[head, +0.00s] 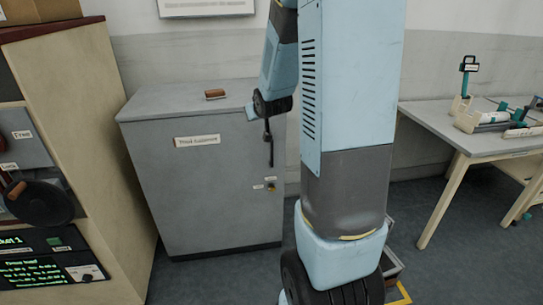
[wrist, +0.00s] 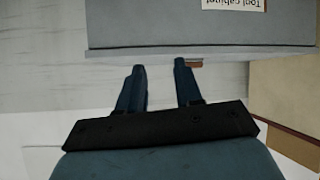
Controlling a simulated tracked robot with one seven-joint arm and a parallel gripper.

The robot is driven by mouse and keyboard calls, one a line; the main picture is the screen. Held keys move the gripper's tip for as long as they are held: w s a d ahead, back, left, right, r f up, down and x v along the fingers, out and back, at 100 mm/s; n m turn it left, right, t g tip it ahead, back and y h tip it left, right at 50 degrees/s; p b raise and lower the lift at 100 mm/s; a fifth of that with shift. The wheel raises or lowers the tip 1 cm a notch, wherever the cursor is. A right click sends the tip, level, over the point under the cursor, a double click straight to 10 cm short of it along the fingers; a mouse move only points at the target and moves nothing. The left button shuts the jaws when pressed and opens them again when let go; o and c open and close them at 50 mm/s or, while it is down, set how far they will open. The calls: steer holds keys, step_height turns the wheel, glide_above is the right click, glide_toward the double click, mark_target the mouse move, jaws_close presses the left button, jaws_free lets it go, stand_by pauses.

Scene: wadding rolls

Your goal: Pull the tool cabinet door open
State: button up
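The grey tool cabinet (head: 200,205) stands against the wall in the head view, its labelled front door looking shut. A small brass-coloured lock or knob (head: 271,188) sits at the door's right side between small labels. My gripper (head: 269,156) points down at the cabinet's upper right, above the lock; whether it touches is unclear. In the wrist view my gripper (wrist: 159,66) has two fingers apart with nothing between them. The cabinet (wrist: 150,25) fills the top of that view, its label upside down. My arm hides the area right of the cabinet.
A brown block-like item (head: 215,94) lies on the cabinet top. A tall beige unit (head: 105,150) with panels stands close on the left. A table (head: 445,132) with white and teal equipment stands at right. Grey floor is clear before the cabinet.

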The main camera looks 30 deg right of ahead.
steer(key=w+d+f+t, duration=0.1)
steer(key=w+d+f, duration=0.3)
steer(key=f, duration=0.3)
steer(key=d+f+t, duration=0.2)
steer(key=d+f, duration=0.1)
steer(key=f, duration=0.4)
steer(key=d+f+t, duration=0.2)
steer(key=d+f, duration=0.2)
steer(key=f, duration=0.4)
steer(key=t, duration=0.1)
glide_above(272, 165)
steer(key=shift+m, duration=0.3)
steer(key=f, duration=0.6)
steer(key=shift+w+d+f, duration=0.15)
steer(key=shift+w+d, duration=0.1)
jaws_close()
